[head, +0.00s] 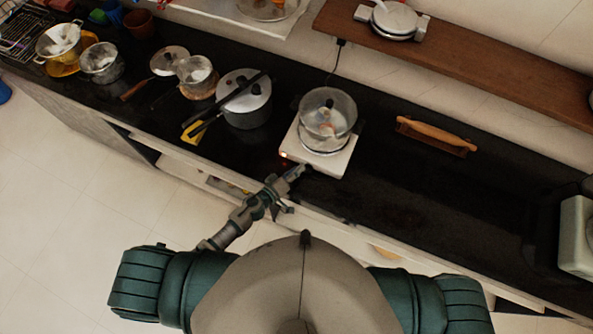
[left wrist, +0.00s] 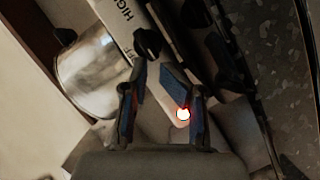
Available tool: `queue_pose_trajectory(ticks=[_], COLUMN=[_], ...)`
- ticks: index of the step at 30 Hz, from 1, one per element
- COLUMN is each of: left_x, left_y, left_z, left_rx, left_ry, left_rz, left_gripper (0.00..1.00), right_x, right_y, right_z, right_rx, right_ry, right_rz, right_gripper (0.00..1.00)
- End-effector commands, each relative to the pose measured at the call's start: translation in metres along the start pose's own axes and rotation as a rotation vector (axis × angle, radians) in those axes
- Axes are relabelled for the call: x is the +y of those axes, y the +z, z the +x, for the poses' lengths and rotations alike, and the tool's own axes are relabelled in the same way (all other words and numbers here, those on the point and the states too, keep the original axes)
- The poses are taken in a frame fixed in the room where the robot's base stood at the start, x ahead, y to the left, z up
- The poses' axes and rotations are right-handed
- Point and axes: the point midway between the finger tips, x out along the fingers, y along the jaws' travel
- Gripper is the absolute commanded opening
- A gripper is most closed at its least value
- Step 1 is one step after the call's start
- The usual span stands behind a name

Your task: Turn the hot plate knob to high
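The white hot plate (head: 332,161) sits on the dark counter with a lidded glass pot (head: 328,113) on it. A light glows at its front left corner. My left gripper (head: 302,171) is at the front edge of the hot plate, by its control side. In the left wrist view, the panel (left wrist: 122,22) carries the word HIGH and a black knob (left wrist: 150,43). The open fingers of the gripper (left wrist: 158,76) stand apart, with the knob just beyond their tips; I cannot tell whether they touch it. The glowing light (left wrist: 183,114) shows between the fingers. My right gripper is out of view.
A grey pot (head: 245,103) with a dark handle stands left of the hot plate. A rolling pin (head: 437,133) lies to the right. A shiny metal vessel (left wrist: 90,75) shows left of the fingers in the wrist view. The counter at right front is clear.

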Motion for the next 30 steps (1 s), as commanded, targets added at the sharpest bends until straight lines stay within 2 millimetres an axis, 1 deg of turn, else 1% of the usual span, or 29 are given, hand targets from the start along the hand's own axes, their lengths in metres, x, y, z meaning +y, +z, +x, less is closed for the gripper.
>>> queue_pose_trajectory(ticks=[4,5,6,7,12,24,30], left_x=[0.002,0.003,0.004,0.005,0.007,0.004,0.006], left_y=[0.008,0.009,0.011,0.012,0.014,0.009,0.004], left_z=[0.005,0.006,0.007,0.007,0.007,0.004,0.002], left_rx=[-0.004,-0.005,-0.007,-0.007,-0.012,-0.008,-0.004], left_ry=[-0.012,-0.013,-0.013,-0.014,-0.004,-0.003,-0.015], left_rz=[0.011,0.013,0.015,0.015,0.007,0.005,0.037], left_gripper=[0.24,0.17,0.07,0.00,0.00,0.00,0.00], right_x=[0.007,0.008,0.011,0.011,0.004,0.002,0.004], right_y=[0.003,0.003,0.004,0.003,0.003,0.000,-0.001], right_z=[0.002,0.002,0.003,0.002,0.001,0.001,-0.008], right_rx=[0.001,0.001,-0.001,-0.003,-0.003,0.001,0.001], right_ry=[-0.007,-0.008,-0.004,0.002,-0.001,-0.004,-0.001], right_rz=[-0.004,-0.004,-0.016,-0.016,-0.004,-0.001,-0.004], right_gripper=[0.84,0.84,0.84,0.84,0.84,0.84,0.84])
